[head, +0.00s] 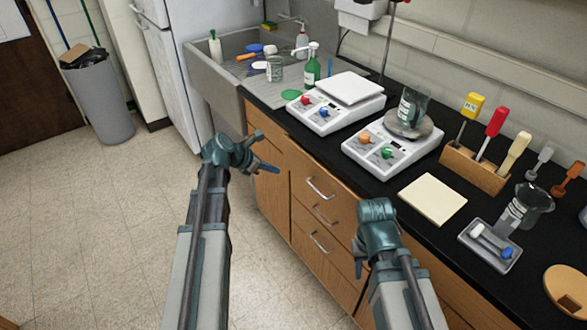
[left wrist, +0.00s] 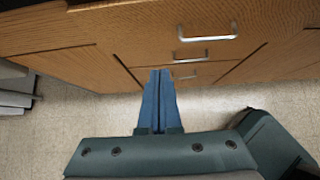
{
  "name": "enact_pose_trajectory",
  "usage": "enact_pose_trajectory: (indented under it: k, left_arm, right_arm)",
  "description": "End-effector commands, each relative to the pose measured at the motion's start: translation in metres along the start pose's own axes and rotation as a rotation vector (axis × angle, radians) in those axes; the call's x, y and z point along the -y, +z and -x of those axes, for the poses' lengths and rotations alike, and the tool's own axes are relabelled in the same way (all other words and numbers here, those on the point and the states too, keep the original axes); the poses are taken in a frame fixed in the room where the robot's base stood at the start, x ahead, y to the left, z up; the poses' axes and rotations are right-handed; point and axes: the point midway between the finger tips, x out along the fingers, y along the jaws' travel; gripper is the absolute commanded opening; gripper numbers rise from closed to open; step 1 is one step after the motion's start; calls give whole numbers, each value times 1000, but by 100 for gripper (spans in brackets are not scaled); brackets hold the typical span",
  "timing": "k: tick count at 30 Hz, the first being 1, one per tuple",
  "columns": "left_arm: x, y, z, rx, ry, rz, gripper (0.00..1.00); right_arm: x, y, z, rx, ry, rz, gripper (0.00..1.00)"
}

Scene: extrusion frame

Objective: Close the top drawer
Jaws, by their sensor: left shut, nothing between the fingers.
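The top drawer (head: 334,181) is the uppermost wooden front in the cabinet's drawer stack, with a metal handle (head: 320,189). I cannot tell if it stands slightly out or flush. In the left wrist view the top handle (left wrist: 207,35) is up and right of the fingertips. My left gripper (head: 268,166) is shut and empty, in front of the cabinet and left of the drawer handles. Its blue fingers (left wrist: 160,72) are together and point at the cabinet. My right gripper (head: 358,262) is near the drawers' right side. Its fingers are mostly hidden behind its wrist.
Lower drawers with handles (head: 325,217) sit below. The black counter (head: 375,180) holds two scales (head: 335,103), a tool block (head: 475,168), a beaker (head: 527,205) and a small tray (head: 490,245). A sink (head: 225,75) is at the back left. The floor (head: 90,220) left is clear.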

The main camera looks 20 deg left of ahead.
Motion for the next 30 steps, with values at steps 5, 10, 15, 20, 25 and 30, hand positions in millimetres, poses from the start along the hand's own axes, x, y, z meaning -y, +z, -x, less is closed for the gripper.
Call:
enact_pose_trajectory:
  k: [5,10,15,20,25,30]
  left_arm:
    - [-1,-3,-26,-1,-2,-4,0]
    - [-1,-5,-61,-1,-1,-6,0]
    - [-2,-4,-93,-1,-1,-5,0]
    - [-1,11,-110,-1,-1,-5,0]
    - [-1,23,-122,-1,0,-4,0]
    - [0,28,-126,-1,0,-4,0]
  right_arm:
    - [2,-1,-20,0,0,0,39]
    - [4,-3,-46,0,0,0,39]
    - [6,-4,-68,0,0,0,39]
    - [7,-4,-69,0,0,1,39]
    - [7,-4,-69,0,0,1,39]
    - [7,-4,-69,0,0,1,39]
